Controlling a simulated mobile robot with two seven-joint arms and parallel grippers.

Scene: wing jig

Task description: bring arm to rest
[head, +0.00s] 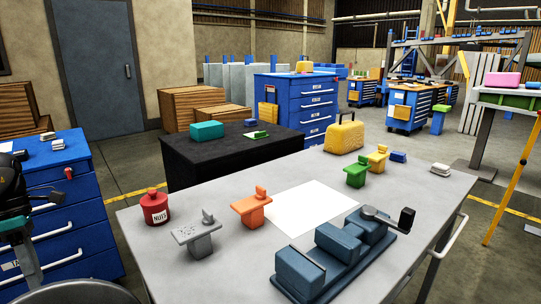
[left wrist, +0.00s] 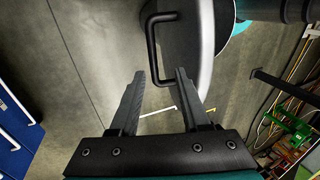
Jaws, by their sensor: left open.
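My left arm hangs at the left edge of the head view, in front of the blue drawer cabinet (head: 85,222) and left of the grey table (head: 150,262). My left gripper (left wrist: 159,73) shows clearly in the left wrist view, with its two dark fingers apart and nothing between them. Beyond the fingers are the concrete floor and a black handle-shaped bar on a rounded dark body with a pale rim. My right gripper is in neither view.
On the table are a red can (head: 154,208), grey (head: 198,240) and orange (head: 252,210) pieces, a white sheet (head: 312,205), a blue vise (head: 335,250), a green piece (head: 356,173) and a yellow case (head: 344,136). A black bench (head: 205,165) stands behind. Floor shows between cabinet and table.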

